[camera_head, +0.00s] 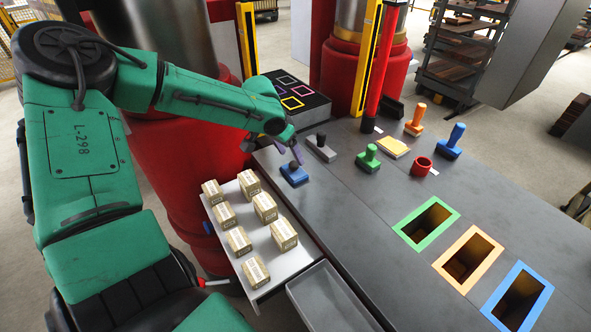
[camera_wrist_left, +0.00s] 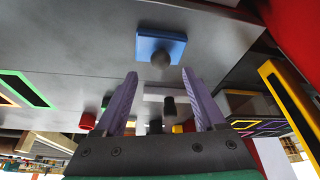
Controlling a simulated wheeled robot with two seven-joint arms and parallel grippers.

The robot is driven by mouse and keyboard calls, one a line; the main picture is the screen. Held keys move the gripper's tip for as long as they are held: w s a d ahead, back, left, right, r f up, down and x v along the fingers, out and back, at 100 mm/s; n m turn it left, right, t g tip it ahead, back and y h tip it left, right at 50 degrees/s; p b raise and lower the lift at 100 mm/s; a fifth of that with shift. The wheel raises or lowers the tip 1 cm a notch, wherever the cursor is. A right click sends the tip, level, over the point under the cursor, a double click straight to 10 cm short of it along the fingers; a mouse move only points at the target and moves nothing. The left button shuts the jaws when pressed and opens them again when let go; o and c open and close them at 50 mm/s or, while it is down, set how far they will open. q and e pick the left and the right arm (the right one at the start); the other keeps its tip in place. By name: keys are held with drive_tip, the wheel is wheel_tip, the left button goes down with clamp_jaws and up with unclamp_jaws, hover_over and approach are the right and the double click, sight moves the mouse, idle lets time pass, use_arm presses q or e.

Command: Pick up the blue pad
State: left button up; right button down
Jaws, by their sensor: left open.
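The blue pad (camera_head: 294,175), a flat blue block with a dark round knob on top, lies on the grey table near its left edge. It also shows in the left wrist view (camera_wrist_left: 148,42), beyond the fingertips, with its knob toward the gripper. My left gripper (camera_head: 287,155) is just behind and above the pad, with purple fingers. In the left wrist view the gripper (camera_wrist_left: 160,74) has its fingers spread apart with nothing between them, roughly in line with the knob and not touching it. My right gripper is not in view.
A grey block with a dark knob (camera_head: 321,149) stands close behind the pad. Green (camera_head: 369,158), orange (camera_head: 415,120) and blue (camera_head: 451,141) handled stamps stand farther right. A shelf (camera_head: 282,262) of several cartons lies in front left.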

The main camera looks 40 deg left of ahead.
sight(293, 163)
use_arm(q)
drive_tip(key=shift+w+a+f+p, duration=0.1)
drive_tip(key=shift+f+p, duration=0.4)
drive_tip(key=shift+f, duration=0.35)
drive_tip(key=shift+x, duration=1.05)
drive_tip(key=shift+f, duration=0.3)
drive_tip(key=shift+w, duration=0.2)
drive_tip(key=shift+s, duration=0.1)
clamp_jaws()
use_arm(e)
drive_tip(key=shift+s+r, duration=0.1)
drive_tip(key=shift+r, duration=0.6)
